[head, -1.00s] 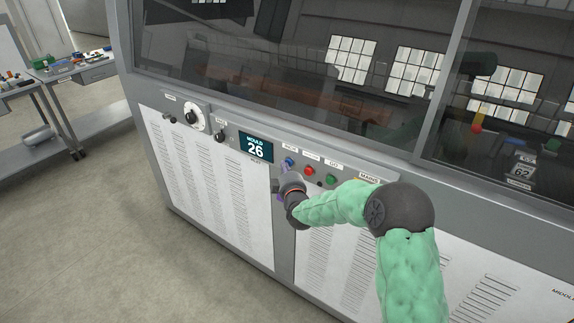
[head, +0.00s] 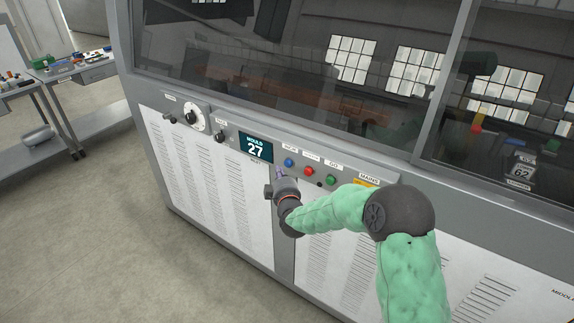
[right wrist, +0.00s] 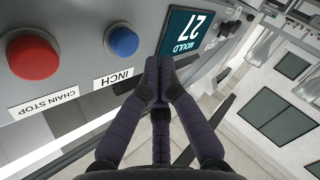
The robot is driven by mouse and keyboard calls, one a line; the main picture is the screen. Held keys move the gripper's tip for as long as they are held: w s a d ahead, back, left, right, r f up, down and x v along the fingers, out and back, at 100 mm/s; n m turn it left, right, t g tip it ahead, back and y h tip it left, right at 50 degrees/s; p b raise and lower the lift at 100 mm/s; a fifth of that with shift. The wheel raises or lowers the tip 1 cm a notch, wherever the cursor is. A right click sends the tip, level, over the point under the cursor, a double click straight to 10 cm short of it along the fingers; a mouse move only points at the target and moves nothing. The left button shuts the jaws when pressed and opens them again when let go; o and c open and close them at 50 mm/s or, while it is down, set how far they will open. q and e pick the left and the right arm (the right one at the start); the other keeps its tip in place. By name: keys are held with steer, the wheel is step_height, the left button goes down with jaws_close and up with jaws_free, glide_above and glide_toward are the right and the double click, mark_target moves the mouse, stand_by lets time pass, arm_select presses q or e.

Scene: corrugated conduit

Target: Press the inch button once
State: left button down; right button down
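The inch button is a blue round button (head: 289,162) on the machine's grey control panel, right of the mould display (head: 256,148), which reads 27. In the right wrist view the blue button (right wrist: 122,41) sits above its INCH label (right wrist: 113,77). My right gripper (head: 281,174) is just below and left of the button in the head view, apart from it. In the right wrist view its dark fingers (right wrist: 160,75) are together and empty, pointing toward the panel beside the display. My left gripper is not in view.
A red chain stop button (right wrist: 33,56) is beside the inch button, and a green button (head: 331,180) is further right. Black knobs (head: 219,135) and a white dial (head: 193,117) are at the left. A bench (head: 75,70) stands at the far left.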

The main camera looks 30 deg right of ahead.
steer(key=a, duration=0.1)
steer(key=s+a, duration=0.1)
steer(key=a, duration=0.1)
steer(key=shift+s+a, duration=0.2)
steer(key=shift+s, duration=0.05)
stand_by(0.7)
steer(key=s+a+f+m+g+y, duration=0.1)
steer(key=s+a+f+g+y, duration=0.15)
steer(key=a+f, duration=0.4)
steer(key=s+a+f+m+g+y, duration=0.1)
steer(key=s+a+f+g+y, duration=0.15)
steer(key=f, duration=0.75)
steer(key=s+a+f+m+g+y, duration=0.1)
steer(key=s+a+f+g+y, duration=0.15)
steer(key=a+f, duration=0.4)
steer(key=s+a+f+m+g+y, duration=0.1)
steer(key=s+a+f+g, duration=0.1)
steer(key=s+f, duration=0.3)
steer(key=s+a+f+m+g+y, duration=0.1)
steer(key=s+a+f, duration=0.4)
steer(key=s, duration=0.6)
steer(key=s+a+f+m+g+y, duration=0.1)
steer(key=s+a+f+g, duration=0.3)
steer(key=s, duration=0.5)
steer(key=shift+a+f+m+g, duration=0.2)
steer(key=shift+f+m+g, duration=0.35)
steer(key=shift+f+m, duration=0.3)
steer(key=shift+r, duration=0.1)
